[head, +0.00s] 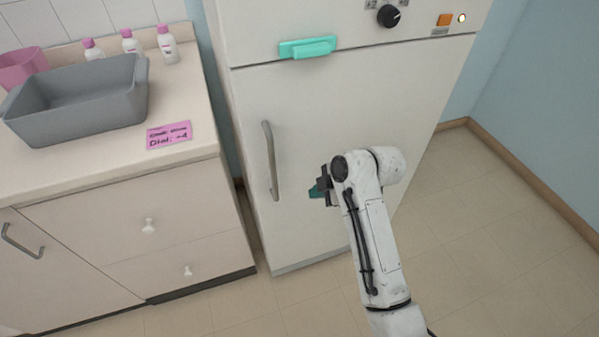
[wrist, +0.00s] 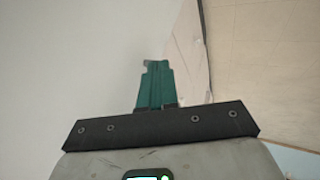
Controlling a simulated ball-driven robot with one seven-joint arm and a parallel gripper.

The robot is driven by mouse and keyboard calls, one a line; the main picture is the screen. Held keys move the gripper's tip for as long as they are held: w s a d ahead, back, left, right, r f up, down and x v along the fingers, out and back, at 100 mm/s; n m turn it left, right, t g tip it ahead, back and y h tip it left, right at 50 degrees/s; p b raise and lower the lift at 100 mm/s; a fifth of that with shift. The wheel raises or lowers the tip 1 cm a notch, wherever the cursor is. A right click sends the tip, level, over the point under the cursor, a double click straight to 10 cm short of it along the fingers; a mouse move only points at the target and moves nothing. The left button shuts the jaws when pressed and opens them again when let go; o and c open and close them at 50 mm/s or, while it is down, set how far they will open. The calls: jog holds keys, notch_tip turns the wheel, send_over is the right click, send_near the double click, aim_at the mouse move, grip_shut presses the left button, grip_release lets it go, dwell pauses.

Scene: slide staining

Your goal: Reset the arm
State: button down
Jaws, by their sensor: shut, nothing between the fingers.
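My gripper (head: 314,192) is in front of the white cabinet's lower door in the head view, to the right of the door's metal handle. Its green fingers are partly hidden by my wrist there. In the wrist view my gripper (wrist: 155,66) shows its green fingers shut together, with nothing between them. The fingers look apart from the handle (head: 271,160). My white arm reaches up from the lower right and bends at the wrist.
The white cabinet (head: 330,110) has a teal handle (head: 307,48), a black dial (head: 388,16) and an orange switch (head: 444,20). On the left, a counter holds a grey basin (head: 75,120), a pink container (head: 22,66), several bottles (head: 167,45) and a pink note (head: 169,135). Floor at right is clear.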

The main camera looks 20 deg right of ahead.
jog(key=s+d+f+m+g+h+p, duration=0.1)
jog(key=s+m, duration=0.7)
jog(key=s, duration=0.9)
jog(key=s+d+f+m+g+h+p, duration=0.2)
jog(key=s+d+m, duration=0.3)
jog(key=s, duration=1.2)
jog(key=m+g+h, duration=0.1)
jog(key=m, duration=0.2)
jog(key=shift+s+d+m+g+h, duration=0.3)
jog(key=shift+d+m, duration=0.1)
